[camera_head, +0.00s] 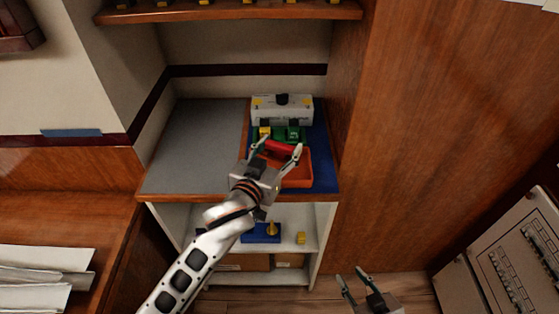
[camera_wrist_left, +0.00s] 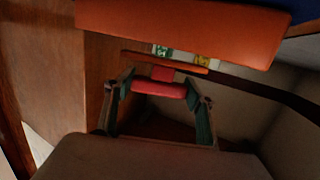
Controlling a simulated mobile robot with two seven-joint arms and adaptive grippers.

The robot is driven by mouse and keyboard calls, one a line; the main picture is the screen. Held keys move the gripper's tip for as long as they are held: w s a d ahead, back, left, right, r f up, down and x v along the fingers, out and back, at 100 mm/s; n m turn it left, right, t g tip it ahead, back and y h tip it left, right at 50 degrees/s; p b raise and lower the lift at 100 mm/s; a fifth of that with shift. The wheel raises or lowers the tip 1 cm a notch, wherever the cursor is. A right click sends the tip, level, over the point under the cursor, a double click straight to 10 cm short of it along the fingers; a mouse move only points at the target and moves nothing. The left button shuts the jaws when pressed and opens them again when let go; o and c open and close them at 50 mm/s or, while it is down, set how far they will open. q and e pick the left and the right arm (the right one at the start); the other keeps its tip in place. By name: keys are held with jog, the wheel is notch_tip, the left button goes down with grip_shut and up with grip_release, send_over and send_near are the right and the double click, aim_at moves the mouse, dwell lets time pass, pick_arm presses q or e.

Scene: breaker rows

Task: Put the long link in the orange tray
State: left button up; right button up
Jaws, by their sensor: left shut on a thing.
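My left gripper (camera_head: 278,149) is shut on the red long link (camera_head: 280,146), which lies crosswise between its fingertips. In the head view the link appears over the far edge of the orange tray (camera_head: 298,178); its exact height above the tray is hard to tell. The left wrist view shows the red link (camera_wrist_left: 160,88) between the two fingers, with the orange tray (camera_wrist_left: 190,30) across the top. The left hand hides part of the tray. My right gripper (camera_head: 352,276) is open and empty, low in front of the cabinet.
The grey surface (camera_head: 205,145) to the left is clear. A wooden wall (camera_head: 400,130) closes the right side.

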aim_at(279, 157)
pick_arm(q)
jog(key=shift+f+b, duration=0.4)
jog(key=shift+f, duration=1.6)
jog(key=shift+f, duration=0.1)
jog(key=o, duration=1.3)
jog(key=shift+o, duration=0.2)
jog(key=v, duration=1.2)
